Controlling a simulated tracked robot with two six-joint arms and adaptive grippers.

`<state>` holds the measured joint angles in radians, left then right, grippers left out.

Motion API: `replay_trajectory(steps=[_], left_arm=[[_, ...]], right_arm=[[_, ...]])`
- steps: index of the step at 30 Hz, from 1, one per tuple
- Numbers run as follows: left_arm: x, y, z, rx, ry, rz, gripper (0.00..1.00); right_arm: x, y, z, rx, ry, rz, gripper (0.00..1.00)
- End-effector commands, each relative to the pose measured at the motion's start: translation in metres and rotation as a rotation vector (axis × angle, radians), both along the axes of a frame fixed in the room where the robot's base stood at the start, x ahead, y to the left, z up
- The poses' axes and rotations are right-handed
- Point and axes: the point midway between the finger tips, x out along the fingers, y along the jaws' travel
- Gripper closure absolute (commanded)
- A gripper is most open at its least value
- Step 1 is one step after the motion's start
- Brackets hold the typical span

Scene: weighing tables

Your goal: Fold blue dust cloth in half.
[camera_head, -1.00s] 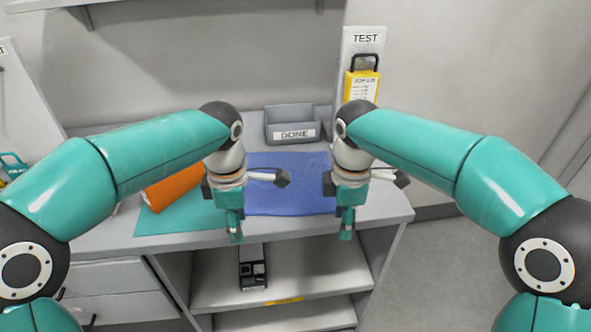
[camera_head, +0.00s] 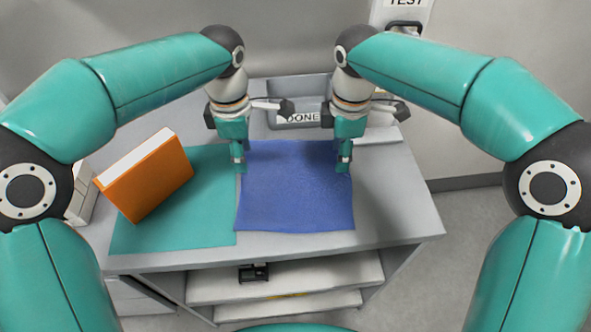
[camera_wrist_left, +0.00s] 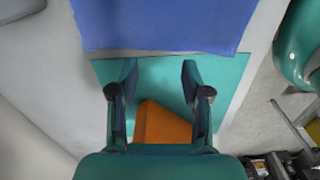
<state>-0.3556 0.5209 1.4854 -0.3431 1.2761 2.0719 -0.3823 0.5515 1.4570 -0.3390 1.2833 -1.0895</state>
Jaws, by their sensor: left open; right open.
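The blue dust cloth (camera_head: 295,195) lies flat and spread out on the table top, its near edge close to the table's front. My left gripper (camera_head: 239,165) points down at the cloth's far left corner. In the left wrist view its two fingers (camera_wrist_left: 158,80) are apart with nothing held between them, and the cloth (camera_wrist_left: 165,25) fills the top, just beyond the fingertips. My right gripper (camera_head: 344,167) points down by the cloth's far right corner; its fingers are small here, and I see nothing held. Whether either gripper touches the cloth is unclear.
A teal mat (camera_head: 190,235) lies left of the cloth, with an orange book-like block (camera_head: 150,185) tilted on it. The table top (camera_head: 390,215) is bare on the right.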

Motion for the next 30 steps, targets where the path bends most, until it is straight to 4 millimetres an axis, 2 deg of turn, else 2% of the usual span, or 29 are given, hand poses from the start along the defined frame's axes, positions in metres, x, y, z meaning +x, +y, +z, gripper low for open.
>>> replay_trajectory(steps=[9,15,30], left_arm=[[0.001,-0.006,-0.047,0.001,0.007,-0.013,0.52],[0.002,-0.007,-0.067,0.001,0.003,-0.016,0.52],[0.002,-0.007,-0.076,0.001,0.003,-0.017,0.52]], right_arm=[[-0.002,-0.007,-0.046,-0.001,0.006,-0.015,0.52],[-0.001,-0.007,-0.066,-0.001,0.003,-0.015,0.52],[-0.001,-0.008,-0.075,0.000,0.002,-0.017,0.52]])
